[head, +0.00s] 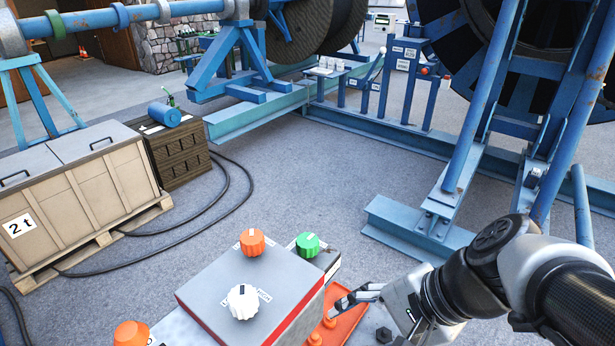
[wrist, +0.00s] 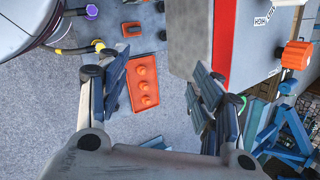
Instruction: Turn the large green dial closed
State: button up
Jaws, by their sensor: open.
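The grey box carries an orange dial (head: 252,242) and a white dial (head: 242,301). Another orange dial (head: 131,334) is at lower left. An orange plate with knobs (wrist: 143,88) lies under my gripper.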

jog(key=w+r+m+t+y+p, duration=0.2)
jog(key=w+m+t+y, duration=0.15)
jog(key=w+m, duration=0.45)
jog(key=m+t+y+b, duration=0.1)
jog(key=m+t+b, duration=0.1)
jog(key=m+b, duration=0.35)
send_near(310, 242)
jog(key=shift+m, duration=0.65)
jog(key=p+x, duration=0.2)
jog(key=x, duration=0.9)
jog(key=shift+c, duration=0.5)
jog(key=c, duration=1)
